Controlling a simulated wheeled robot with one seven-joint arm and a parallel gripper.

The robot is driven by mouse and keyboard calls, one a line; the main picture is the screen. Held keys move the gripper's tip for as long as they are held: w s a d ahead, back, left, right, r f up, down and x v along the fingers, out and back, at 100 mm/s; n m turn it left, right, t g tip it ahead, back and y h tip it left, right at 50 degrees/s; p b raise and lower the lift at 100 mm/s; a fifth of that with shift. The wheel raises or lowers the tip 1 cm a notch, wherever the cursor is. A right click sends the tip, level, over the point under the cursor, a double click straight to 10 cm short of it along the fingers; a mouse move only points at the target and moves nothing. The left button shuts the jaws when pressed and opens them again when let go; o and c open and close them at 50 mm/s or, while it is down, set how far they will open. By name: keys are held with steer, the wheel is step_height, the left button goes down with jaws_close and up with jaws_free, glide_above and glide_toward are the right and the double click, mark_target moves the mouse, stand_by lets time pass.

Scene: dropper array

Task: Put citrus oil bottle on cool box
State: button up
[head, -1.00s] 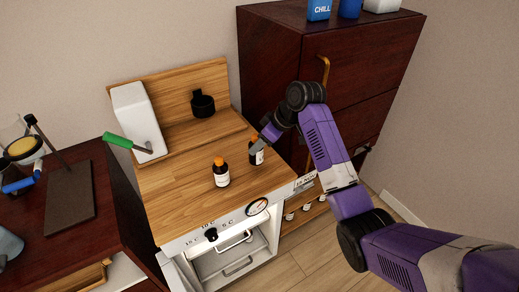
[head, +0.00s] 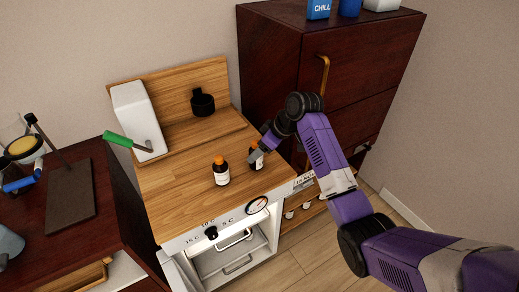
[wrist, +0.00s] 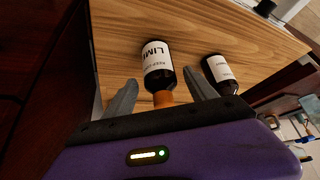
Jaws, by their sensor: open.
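A dark bottle with an orange cap and a white label starting "LIM" (wrist: 158,62) stands on the wooden top of the white unit with a temperature dial (head: 170,205), which looks like the cool box. The bottle also shows in the head view (head: 257,158), partly hidden by my gripper (head: 259,149). In the wrist view, my gripper (wrist: 157,88) is open, with one finger on each side of this bottle's cap end. A second orange-capped bottle (head: 221,172) stands to its left on the same top. It shows at the right in the wrist view (wrist: 219,72), its label unreadable.
A dark cabinet (head: 275,80) rises close behind my arm. Blue containers, one marked CHILL (head: 319,9), sit on it. The top's front left is clear.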

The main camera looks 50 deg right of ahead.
steer(key=b+v, duration=0.1)
steer(key=v, duration=1.1)
steer(key=shift+r, duration=0.1)
steer(key=w+d+r+m+t+h, duration=0.3)
steer(key=w+d+r+m+t, duration=0.1)
steer(key=w+r+t, duration=0.15)
steer(key=s+a+f+m+t+h, duration=0.2)
steer(key=s+a+f+t+h, duration=0.1)
steer(key=s+a, duration=0.4)
steer(key=s+a+f+m+t+h, duration=0.2)
steer(key=s+a, duration=0.2)
steer(key=a, duration=0.4)
steer(key=s+a+f+n+y, duration=0.1)
steer(key=s+a+y, duration=0.1)
steer(key=s+a, duration=0.3)
steer(key=s+a+f+n+g+y, duration=0.1)
steer(key=s+a, duration=0.5)
steer(key=s, duration=0.7)
steer(key=s+a+f+n+y, duration=0.2)
steer(key=s+a, duration=0.4)
steer(key=s, duration=0.3)
steer(key=shift+s+f+n+g+y, duration=0.4)
steer(key=shift+n+y, duration=0.2)
steer(key=shift+y, duration=0.1)
